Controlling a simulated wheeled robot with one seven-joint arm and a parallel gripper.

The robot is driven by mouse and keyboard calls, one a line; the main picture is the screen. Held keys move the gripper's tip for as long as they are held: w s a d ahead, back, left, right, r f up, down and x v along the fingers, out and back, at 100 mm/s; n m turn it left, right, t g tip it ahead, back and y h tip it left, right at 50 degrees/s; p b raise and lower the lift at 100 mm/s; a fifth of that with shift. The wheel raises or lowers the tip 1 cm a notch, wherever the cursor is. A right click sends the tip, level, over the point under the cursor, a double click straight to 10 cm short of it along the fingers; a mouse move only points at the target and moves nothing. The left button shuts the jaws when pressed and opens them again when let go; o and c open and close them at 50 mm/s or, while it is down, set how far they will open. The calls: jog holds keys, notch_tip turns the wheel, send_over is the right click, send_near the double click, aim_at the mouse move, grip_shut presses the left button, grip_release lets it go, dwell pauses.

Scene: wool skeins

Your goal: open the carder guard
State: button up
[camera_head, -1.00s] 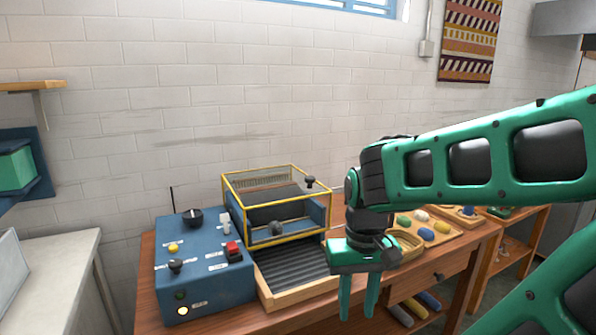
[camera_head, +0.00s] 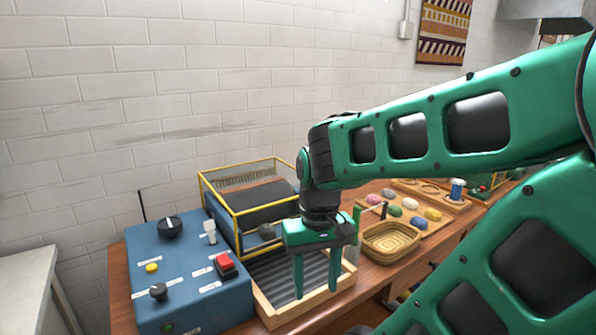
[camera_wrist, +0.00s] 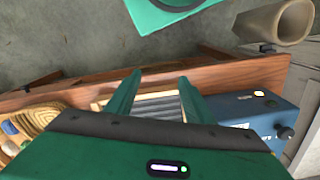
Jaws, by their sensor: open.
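The carder guard (camera_head: 219,193) is a see-through box with a yellow frame. It sits down over the dark carder drum (camera_head: 262,197), beside the blue control box. My arm hides the guard's right end. My gripper (camera_head: 315,294) points down with its fingers apart and empty, in front of the guard and over the ridged grey feed tray (camera_head: 272,287). In the wrist view, my gripper (camera_wrist: 160,77) has the ridged tray (camera_wrist: 158,108) between its fingers; the guard is not visible there.
The blue control box (camera_head: 185,280) stands left, with knobs, a white lever (camera_head: 209,232) and a red switch (camera_head: 225,264). A wicker basket (camera_head: 390,243) and a board of coloured wool (camera_head: 410,203) lie right. The white brick wall is close behind.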

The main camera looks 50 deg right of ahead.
jog(key=w+d+r+m+t+h, duration=0.2)
jog(key=w+d+r+m+h, duration=0.25)
jog(key=w+d+r, duration=1.75)
jog(key=shift+m+y, duration=0.35)
jog(key=shift+m, duration=0.1)
jog(key=x, duration=0.4)
jog(key=w+a+x, duration=0.1)
jog(key=x, duration=0.7)
jog(key=shift+w+a, duration=0.25)
jog(key=shift+w, duration=0.1)
grip_shut()
jog(key=shift+t, duration=0.3)
